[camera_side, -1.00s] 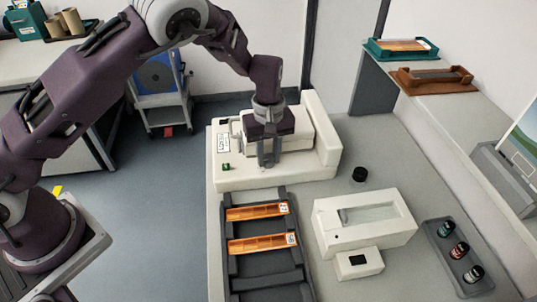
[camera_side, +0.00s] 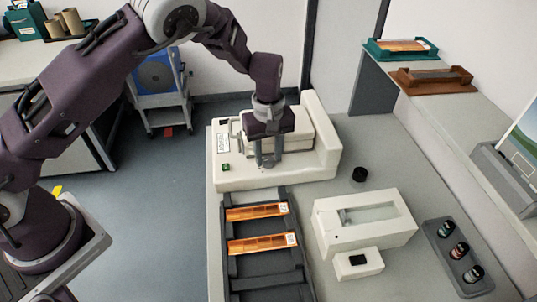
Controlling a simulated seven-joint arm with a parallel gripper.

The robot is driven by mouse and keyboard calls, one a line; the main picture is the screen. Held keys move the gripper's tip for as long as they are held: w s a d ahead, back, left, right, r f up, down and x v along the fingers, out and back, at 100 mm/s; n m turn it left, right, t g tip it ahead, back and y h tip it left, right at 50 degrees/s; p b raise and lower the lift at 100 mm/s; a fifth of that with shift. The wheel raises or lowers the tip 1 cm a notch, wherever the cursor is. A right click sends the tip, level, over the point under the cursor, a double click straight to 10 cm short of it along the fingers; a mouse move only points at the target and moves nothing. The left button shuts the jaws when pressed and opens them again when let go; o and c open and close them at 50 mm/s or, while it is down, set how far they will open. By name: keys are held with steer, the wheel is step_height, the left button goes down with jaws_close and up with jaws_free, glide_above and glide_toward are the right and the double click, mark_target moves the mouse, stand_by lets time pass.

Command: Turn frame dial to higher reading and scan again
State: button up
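The cream printer or scanner (camera_side: 318,168) stands at the back of the bench, with a green button (camera_side: 226,167) and a small label panel (camera_side: 223,142) on its left part. My gripper (camera_side: 268,162) points down over the front of this machine, its fingers close to the top surface. The frame dial cannot be made out; it may be hidden behind my gripper. Whether the fingers are apart or closed on something is too small to tell.
A dark rack (camera_side: 265,266) with two orange film strips (camera_side: 257,211) stands in front of the machine. A white device (camera_side: 388,240), a black knob-like cap (camera_side: 359,174) and a grey tray (camera_side: 476,285) of small bottles are to the right.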

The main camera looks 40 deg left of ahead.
mark_target(268, 159)
step_height(268, 159, up, 7)
steer(key=shift+f, duration=0.15)
steer(key=s+a+r+m+t+h, duration=0.1)
steer(key=s+a+r+m, duration=0.15)
steer(key=s+r, duration=0.6)
steer(key=s+a+r+m+t+h, duration=0.1)
steer(key=s+a+r+m+t, duration=0.15)
steer(key=s+r, duration=0.6)
steer(key=s+a+r+m+t+y, duration=0.1)
steer(key=s+m, duration=0.2)
steer(key=s, duration=0.3)
steer(key=s+a+r+m+t+y, duration=0.1)
steer(key=s+a+r+m, duration=0.1)
steer(key=s, duration=0.5)
steer(key=shift+s+a+m, duration=0.25)
steer(key=shift+a+m, duration=0.05)
steer(key=shift+m, duration=0.2)
jaws_close()
